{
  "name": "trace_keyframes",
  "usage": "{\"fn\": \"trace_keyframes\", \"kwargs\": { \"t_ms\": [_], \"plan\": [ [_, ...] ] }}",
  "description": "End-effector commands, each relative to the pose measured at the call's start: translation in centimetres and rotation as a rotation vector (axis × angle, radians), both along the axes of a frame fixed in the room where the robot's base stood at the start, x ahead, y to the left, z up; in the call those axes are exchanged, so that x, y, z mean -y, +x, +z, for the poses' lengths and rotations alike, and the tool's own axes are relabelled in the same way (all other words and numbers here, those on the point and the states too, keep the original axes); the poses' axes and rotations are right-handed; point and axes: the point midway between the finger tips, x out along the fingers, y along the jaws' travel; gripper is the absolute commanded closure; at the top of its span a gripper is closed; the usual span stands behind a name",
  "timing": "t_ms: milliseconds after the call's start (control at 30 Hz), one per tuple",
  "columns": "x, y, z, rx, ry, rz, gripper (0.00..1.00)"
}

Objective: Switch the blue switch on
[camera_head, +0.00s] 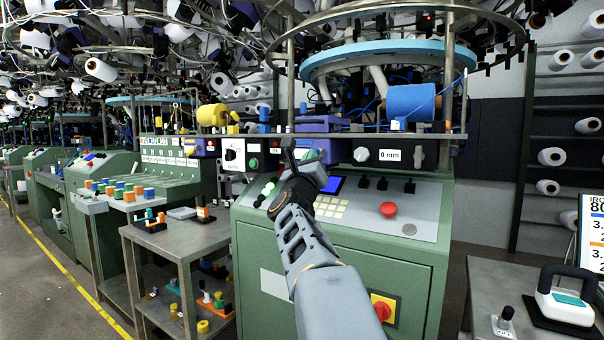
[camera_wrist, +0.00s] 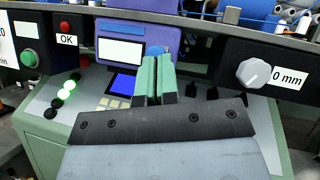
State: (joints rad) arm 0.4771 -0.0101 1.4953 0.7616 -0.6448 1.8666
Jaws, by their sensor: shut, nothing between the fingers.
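My gripper (camera_head: 291,150) is shut and empty, held in front of the purple unit (camera_head: 318,147) on the green machine's control panel. Its two green-padded fingers (camera_wrist: 158,72) show pressed together in the wrist view. Just past the fingertips there, a small rounded blue part (camera_wrist: 155,50) shows on the lower right of the purple unit's face and looks like the blue switch. The fingers partly hide it, so I cannot tell its position or whether the fingers touch it.
A grey dial (camera_head: 361,154) and a red emergency button (camera_head: 388,209) sit right of my gripper. Green and red buttons (camera_wrist: 31,58) (camera_wrist: 66,27) are at left in the wrist view. A metal cart (camera_head: 175,236) stands left, a side table (camera_head: 500,270) right.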

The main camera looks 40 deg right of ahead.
Motion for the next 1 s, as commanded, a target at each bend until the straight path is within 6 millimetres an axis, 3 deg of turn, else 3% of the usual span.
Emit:
{"fn": "trace_keyframes", "kwargs": {
  "t_ms": [1000],
  "plan": [
    [0.6, -0.4, 1.5, 0.0, -0.002, -0.015, 1.0]
  ]
}}
